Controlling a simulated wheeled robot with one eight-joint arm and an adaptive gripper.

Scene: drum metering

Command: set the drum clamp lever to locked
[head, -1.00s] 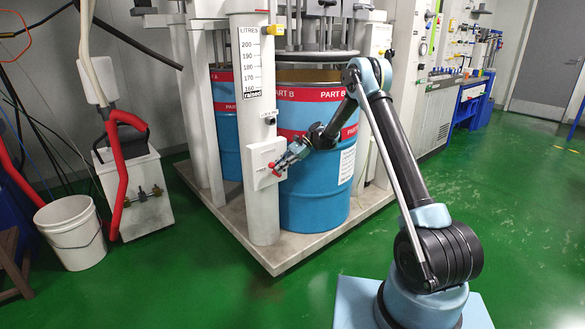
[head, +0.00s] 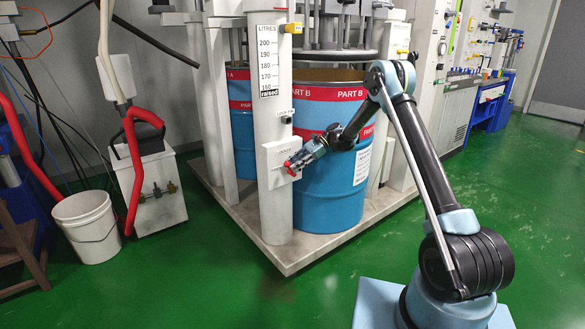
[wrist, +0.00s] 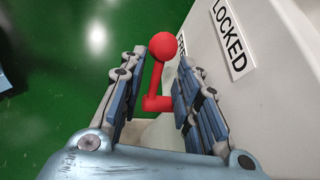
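The red clamp lever (wrist: 160,75) with its round knob stands between the fingers of my gripper (wrist: 158,72) in the wrist view. The fingers are open, with a gap on each side of the lever. A LOCKED label (wrist: 230,40) is on the pale plate to the right. A second label (wrist: 182,44), mostly hidden by the right finger and knob, is closer to the lever. In the head view my gripper (head: 300,160) is at the white lever box (head: 278,158) on the post, and the red lever (head: 291,168) shows small there.
The white post (head: 268,100) carries a LITRES scale. A blue PART B drum (head: 325,195) stands right behind my gripper on the pale platform (head: 235,222). A white bucket (head: 87,228) and a box with red hose (head: 155,200) are at left. Green floor in front is clear.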

